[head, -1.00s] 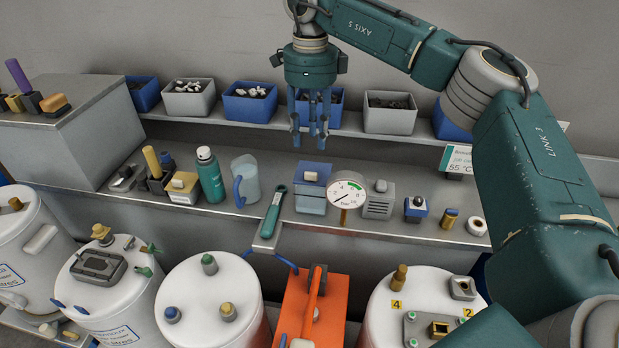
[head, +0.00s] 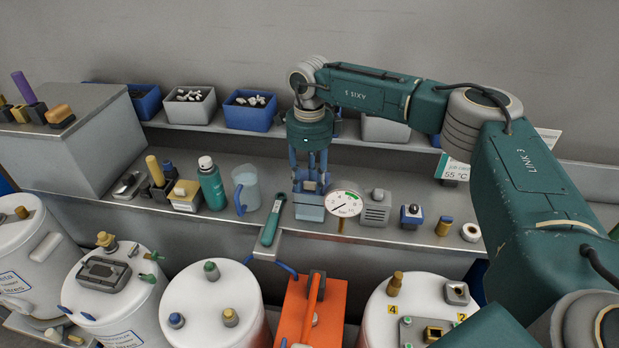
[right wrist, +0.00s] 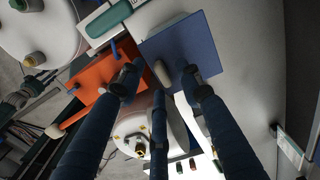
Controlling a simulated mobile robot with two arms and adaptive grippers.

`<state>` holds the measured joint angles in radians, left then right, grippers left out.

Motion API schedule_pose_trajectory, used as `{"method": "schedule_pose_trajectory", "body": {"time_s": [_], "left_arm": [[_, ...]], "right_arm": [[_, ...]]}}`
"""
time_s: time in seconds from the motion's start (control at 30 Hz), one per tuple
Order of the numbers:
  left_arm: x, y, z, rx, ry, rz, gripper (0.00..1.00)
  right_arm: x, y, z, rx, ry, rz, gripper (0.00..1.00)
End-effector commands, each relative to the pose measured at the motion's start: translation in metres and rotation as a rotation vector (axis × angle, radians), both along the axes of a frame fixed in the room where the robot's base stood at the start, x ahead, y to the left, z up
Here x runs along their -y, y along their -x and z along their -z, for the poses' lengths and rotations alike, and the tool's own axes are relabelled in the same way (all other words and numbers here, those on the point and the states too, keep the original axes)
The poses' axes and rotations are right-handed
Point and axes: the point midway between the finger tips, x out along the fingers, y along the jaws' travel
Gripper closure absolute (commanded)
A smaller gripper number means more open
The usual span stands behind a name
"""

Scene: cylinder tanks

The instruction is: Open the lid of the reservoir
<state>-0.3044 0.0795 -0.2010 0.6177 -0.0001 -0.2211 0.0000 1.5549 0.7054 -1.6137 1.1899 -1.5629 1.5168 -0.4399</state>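The reservoir appears to be the small blue box (head: 311,213) on the metal bench, left of the round gauge; its blue lid (right wrist: 178,50) is on, with a pale grip on top (right wrist: 161,73). My right gripper (head: 309,184) points down right over this box. In the right wrist view its dark blue fingers (right wrist: 158,80) are spread, with the pale grip between their tips; I cannot tell whether they touch it. In the head view the fingers partly hide the lid. My left gripper is not in view.
A dial gauge (head: 343,204) stands close on the right of the box. A green-handled tool (head: 272,223) and a clear jug (head: 247,188) are on its left. Bins (head: 249,111) line the shelf behind. White tanks (head: 211,305) and an orange unit (head: 311,310) stand in front.

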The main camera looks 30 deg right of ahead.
Motion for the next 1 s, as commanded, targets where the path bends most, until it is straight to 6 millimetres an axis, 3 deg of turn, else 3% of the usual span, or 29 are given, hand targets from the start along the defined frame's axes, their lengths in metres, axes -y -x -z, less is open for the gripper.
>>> {"method": "schedule_pose_trajectory", "body": {"time_s": [0.1,0.27,0.67,1.0], "left_arm": [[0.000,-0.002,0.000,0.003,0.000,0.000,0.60],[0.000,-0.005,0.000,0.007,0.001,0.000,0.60],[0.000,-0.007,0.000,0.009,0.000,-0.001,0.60],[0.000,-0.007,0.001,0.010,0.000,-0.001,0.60]], "right_arm": [[0.000,0.000,0.000,0.000,0.000,0.000,0.69],[0.000,0.000,0.000,0.000,0.000,0.000,1.00],[0.000,-0.001,-0.003,0.001,0.000,0.000,1.00],[0.008,-0.011,-0.020,0.010,0.001,0.004,1.00]]}}
